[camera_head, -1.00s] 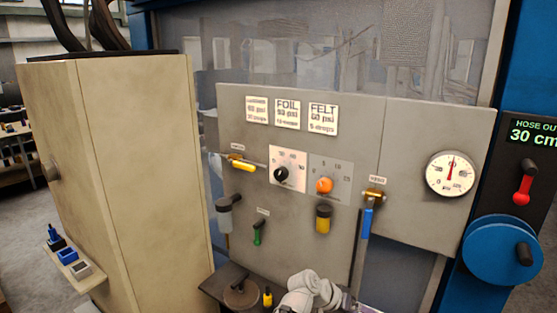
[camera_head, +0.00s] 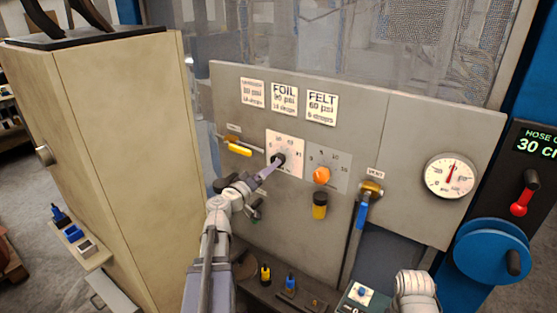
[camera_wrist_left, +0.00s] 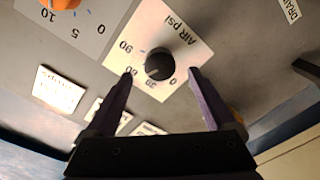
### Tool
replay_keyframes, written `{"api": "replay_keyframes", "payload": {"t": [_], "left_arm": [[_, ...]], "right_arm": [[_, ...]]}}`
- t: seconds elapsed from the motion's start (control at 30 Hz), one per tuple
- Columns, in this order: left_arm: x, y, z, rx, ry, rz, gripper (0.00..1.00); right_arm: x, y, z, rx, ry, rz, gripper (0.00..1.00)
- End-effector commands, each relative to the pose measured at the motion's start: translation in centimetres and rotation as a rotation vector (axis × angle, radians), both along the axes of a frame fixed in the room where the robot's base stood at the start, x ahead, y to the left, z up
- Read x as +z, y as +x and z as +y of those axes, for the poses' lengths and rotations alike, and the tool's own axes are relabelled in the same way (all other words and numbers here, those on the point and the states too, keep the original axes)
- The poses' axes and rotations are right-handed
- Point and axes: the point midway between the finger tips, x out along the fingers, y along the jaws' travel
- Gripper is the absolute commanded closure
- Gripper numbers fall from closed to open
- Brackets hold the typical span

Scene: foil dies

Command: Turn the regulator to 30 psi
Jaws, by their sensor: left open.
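The regulator is a black round knob (camera_head: 279,158) on a white plate (camera_head: 287,145) on the grey panel. The wrist view shows the knob (camera_wrist_left: 159,65) and the plate lettering "AIR psi" with 0, 30, 60 and 90. I cannot tell where the knob's pointer stands. My left gripper (camera_wrist_left: 160,77) is open, its purple fingertips on either side of the knob, with gaps visible. In the head view the left gripper (camera_head: 270,168) reaches the knob from the lower left. A round psi gauge (camera_head: 450,176) has its red needle near upright. My right gripper is out of view.
An orange knob (camera_head: 321,175) sits close right of the regulator. A yellow-handled valve (camera_head: 239,149) is on its left, a blue-handled valve (camera_head: 361,216) farther right. A beige cabinet (camera_head: 100,140) stands left. A blue hose reel (camera_head: 493,251) is at the right.

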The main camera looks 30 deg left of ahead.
Motion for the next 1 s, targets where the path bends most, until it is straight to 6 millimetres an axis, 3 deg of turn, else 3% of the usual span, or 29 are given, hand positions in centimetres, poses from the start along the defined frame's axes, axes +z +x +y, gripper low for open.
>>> {"api": "replay_keyframes", "payload": {"t": [0.4, 0.77, 1.0], "left_arm": [[0.0, 6.2, -0.2, -0.004, 0.0, 0.001, 0.11], [0.0, 6.9, -0.4, -0.001, 0.0, 0.001, 0.11], [0.0, 6.9, -0.4, -0.001, 0.0, 0.001, 0.38]], "right_arm": [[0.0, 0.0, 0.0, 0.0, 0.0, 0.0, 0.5], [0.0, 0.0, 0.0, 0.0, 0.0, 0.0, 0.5], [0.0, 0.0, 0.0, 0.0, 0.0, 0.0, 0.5]]}}
